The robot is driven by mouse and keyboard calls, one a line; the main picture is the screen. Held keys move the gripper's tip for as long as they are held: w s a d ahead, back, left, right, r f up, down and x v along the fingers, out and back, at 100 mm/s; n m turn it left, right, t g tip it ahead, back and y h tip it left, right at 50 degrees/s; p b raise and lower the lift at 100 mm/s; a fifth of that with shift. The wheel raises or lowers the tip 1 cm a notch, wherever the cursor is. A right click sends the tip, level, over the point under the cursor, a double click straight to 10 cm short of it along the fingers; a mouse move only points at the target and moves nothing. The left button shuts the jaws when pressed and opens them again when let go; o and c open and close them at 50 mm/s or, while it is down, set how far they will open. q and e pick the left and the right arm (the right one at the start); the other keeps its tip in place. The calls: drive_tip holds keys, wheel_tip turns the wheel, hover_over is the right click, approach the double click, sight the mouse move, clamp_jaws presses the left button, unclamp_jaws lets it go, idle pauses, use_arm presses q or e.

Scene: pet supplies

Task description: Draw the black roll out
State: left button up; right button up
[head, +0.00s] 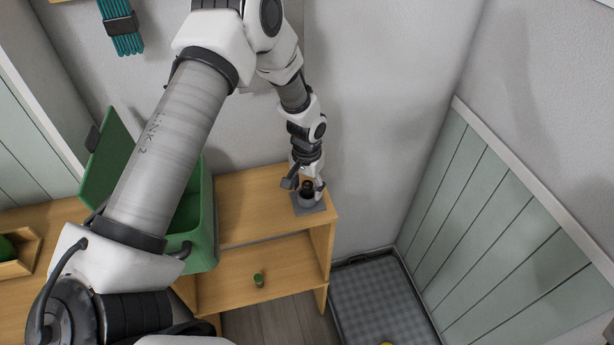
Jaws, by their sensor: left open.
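The black roll (307,187) stands upright in a small grey holder (309,207) at the right end of the wooden cabinet top. Only its dark upper part shows, and the holder hides the rest. My left gripper (305,184) is open and points down over the holder, with its fingers on either side of the roll's top. I cannot tell whether the fingers touch the roll. My right gripper is not in view.
A green bin (207,225) with its lid (109,160) raised stands left of the holder, partly behind my arm. A grey checked mat (383,305) lies in a tray on the floor at right. A teal bundle (122,32) hangs on the wall.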

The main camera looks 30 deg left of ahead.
sight(307, 184)
use_arm(q)
drive_tip(key=shift+f, duration=0.1)
clamp_jaws()
drive_tip(key=shift+r+p, duration=2.55)
drive_tip(key=shift+r, duration=0.55)
